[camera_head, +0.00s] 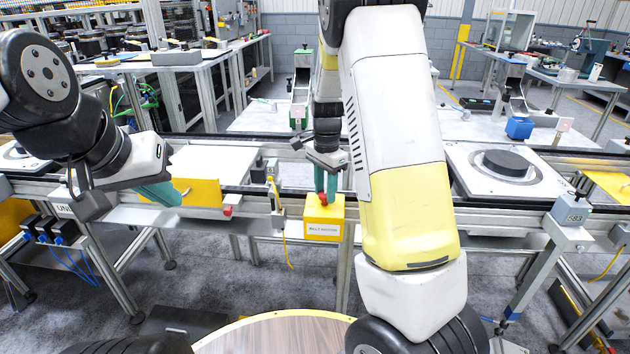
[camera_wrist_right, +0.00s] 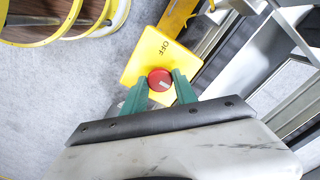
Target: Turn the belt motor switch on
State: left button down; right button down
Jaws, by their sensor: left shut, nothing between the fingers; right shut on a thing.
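The belt motor switch is a yellow box (camera_head: 324,222) with a label on its front, mounted at the conveyor's front edge. Its red knob (camera_head: 323,199) is on top. In the right wrist view the yellow box (camera_wrist_right: 140,62) shows the word OFF beside the red knob (camera_wrist_right: 159,79), which has a short pale mark. My right gripper (camera_head: 325,190) points down with its teal fingers shut on the knob, one on each side. My left gripper (camera_head: 172,198) is shut and empty, well to the left, in front of a yellow plate.
The conveyor (camera_head: 262,211) runs across the view. A pallet (camera_head: 462,160) with a black disc (camera_head: 506,163) is on it at right. A grey box marked 583 (camera_head: 570,210) stands at the front right. A round wooden table (camera_head: 270,335) is close below.

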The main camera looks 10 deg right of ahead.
aim_at(325, 194)
dwell(0.3)
jog(key=c, duration=1)
grip_release()
jog(key=shift+o, duration=0.2)
jog(key=shift+r, duration=3.95)
jog(key=shift+r, duration=0.1)
jog(key=s+a+r+n+t+y, duration=0.1)
jog(key=s+r+n+t, duration=0.2)
jog(key=s, duration=0.9)
jog(key=s+a+r+n+t+y, duration=0.1)
jog(key=s+r+n+t, duration=0.2)
jog(key=s+r+n, duration=0.5)
jog(key=s+n, duration=0.2)
jog(key=s, duration=0.2)
jog(key=shift+r, duration=0.15)
